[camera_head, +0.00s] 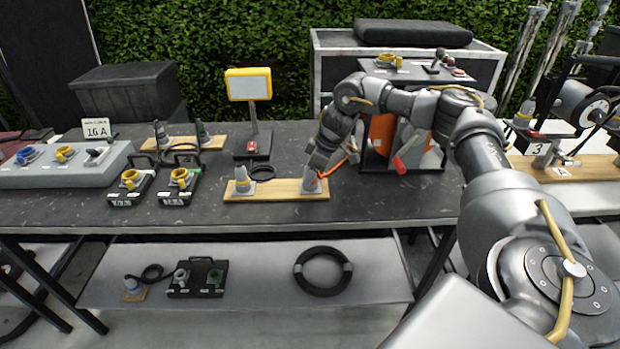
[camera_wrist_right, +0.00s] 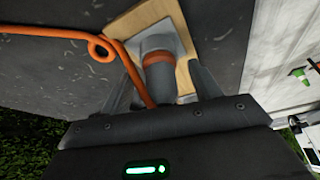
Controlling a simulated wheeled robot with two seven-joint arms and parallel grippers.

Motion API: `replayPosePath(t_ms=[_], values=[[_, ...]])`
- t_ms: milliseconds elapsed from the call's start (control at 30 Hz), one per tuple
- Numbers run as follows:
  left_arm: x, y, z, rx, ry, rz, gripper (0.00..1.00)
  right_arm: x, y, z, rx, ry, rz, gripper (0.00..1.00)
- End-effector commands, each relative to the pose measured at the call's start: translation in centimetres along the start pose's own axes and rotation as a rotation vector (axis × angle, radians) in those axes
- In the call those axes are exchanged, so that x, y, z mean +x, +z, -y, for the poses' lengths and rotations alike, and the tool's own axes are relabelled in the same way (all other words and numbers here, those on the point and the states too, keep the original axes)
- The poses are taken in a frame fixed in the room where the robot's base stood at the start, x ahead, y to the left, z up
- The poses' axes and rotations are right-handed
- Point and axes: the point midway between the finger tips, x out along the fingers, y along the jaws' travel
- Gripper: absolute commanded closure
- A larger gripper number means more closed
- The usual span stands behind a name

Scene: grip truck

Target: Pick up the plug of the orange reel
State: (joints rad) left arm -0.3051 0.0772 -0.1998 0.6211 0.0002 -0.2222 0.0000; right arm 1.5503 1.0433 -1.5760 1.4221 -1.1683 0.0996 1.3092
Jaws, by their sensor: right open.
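The orange reel (camera_head: 383,133) stands in a dark frame on the table, partly hidden behind my right arm. Its grey plug (camera_head: 310,184) stands on the right end of a wooden board (camera_head: 284,188). In the right wrist view the plug (camera_wrist_right: 158,77) shows an orange ring, and an orange cable (camera_wrist_right: 55,33) with a small loop runs beside it. My right gripper (camera_head: 316,170) points down over the plug. In the wrist view its open fingers (camera_wrist_right: 160,85) lie one on each side of the plug. I cannot tell whether they touch it. My left gripper is out of view.
A second grey plug (camera_head: 243,180) stands at the board's left end. A yellow work lamp (camera_head: 249,85) rises behind. Black socket boxes (camera_head: 179,186) and a grey panel (camera_head: 62,170) are on the left. The tabletop in front of the board is clear.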

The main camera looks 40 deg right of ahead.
Motion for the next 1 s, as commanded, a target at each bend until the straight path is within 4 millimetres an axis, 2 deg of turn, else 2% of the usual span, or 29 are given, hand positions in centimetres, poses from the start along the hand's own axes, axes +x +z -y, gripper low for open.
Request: replayPosePath(t_ms=[200,233,600,1000], values=[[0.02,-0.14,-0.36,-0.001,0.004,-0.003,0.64,0.11,0.02,-0.01,0.0,0.0,0.0,0.38],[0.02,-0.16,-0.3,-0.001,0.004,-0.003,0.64,0.1,0.02,-0.01,0.0,0.0,0.0,0.4],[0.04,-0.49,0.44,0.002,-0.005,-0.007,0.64,0.08,0.01,0.0,0.0,0.0,0.0,0.89],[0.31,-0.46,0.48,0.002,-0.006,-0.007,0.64,-0.57,-0.32,-0.03,0.0,0.001,-0.002,0.89]])
